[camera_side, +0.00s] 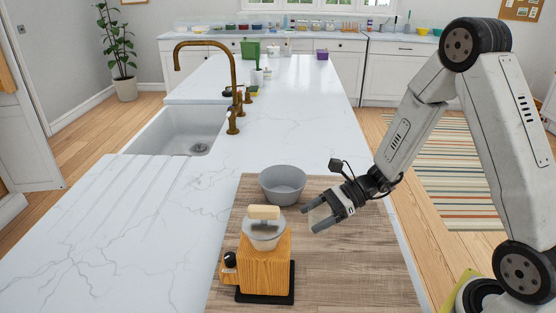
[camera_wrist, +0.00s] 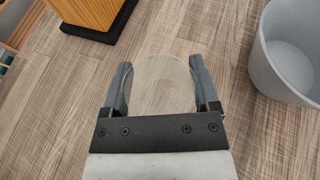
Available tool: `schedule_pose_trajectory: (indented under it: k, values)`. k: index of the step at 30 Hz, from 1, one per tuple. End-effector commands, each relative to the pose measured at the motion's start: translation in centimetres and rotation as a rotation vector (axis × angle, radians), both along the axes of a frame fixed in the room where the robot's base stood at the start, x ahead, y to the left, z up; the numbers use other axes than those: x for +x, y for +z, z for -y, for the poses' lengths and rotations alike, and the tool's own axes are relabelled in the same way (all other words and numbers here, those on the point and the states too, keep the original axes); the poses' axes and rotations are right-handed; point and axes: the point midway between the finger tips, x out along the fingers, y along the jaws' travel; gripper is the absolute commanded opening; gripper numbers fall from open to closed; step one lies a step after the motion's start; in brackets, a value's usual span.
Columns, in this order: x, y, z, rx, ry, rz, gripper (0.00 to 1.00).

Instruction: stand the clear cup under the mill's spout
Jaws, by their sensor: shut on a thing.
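The clear cup (camera_wrist: 160,88) is between the two fingers of my gripper (camera_wrist: 159,66) in the wrist view, see-through with the wood grain showing behind it. My gripper is shut on it. In the side view my gripper (camera_side: 318,217) is over the board, to the right of the mill, and the cup is hard to make out there. The mill (camera_side: 265,265) is a wooden block on a black base, with a bowl-like top and a pale wooden piece above. A dark knob-like part sticks out at its left; I cannot tell whether that is the spout. Its corner (camera_wrist: 92,12) shows in the wrist view.
A grey bowl (camera_side: 283,186) stands behind the mill, and at the right of the wrist view (camera_wrist: 285,65). The wood-grain board (camera_side: 350,275) is clear right of the mill. A sink (camera_side: 180,130) with a brass tap (camera_side: 233,85) lies farther back left.

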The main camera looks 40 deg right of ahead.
Motion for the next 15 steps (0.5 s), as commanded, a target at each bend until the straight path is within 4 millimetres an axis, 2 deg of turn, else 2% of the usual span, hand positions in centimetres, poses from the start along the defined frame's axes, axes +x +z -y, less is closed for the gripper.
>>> schedule_pose_trajectory:
  k: [9, 15]
  values:
    - [2.1, 0.0, -4.9, 0.001, 0.005, 0.002, 0.15]
    - [3.0, 0.0, -7.1, 0.001, 0.002, 0.0, 0.15]
